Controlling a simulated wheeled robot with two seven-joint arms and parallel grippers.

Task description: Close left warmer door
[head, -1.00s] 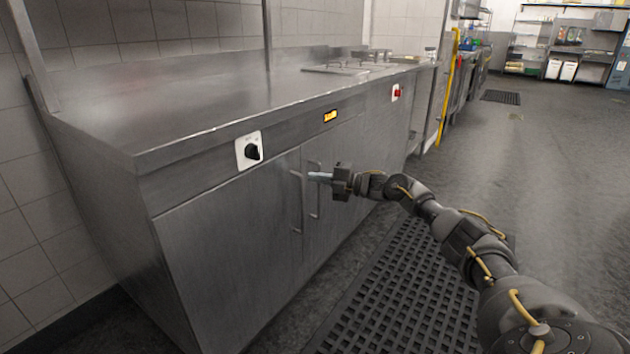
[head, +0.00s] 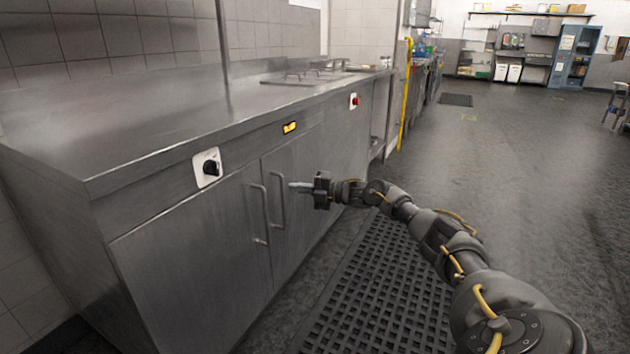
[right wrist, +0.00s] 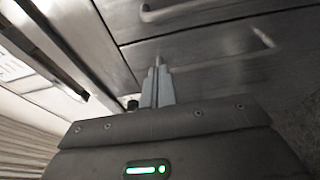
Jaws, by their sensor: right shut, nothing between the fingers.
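The left warmer door (head: 185,262) is a steel panel under the counter, below the black knob. It looks flush with the cabinet front, next to the right door (head: 305,180). The left door's upright bar handle (head: 262,212) stands beside the right door's handle (head: 276,200). My right gripper (head: 291,186) is shut and empty, just right of the handles in the head view, pointing towards the cabinet. Its fingertips also show in the right wrist view (right wrist: 158,66), with a bar handle (right wrist: 200,10) beyond them; contact cannot be told. My left gripper is not in view.
The steel counter (head: 130,125) is bare at its near end, with burners (head: 305,75) farther back. A black knob (head: 208,168) and a red switch (head: 354,100) sit on its front. A perforated black mat (head: 380,285) lies on the floor. Open floor extends to the right.

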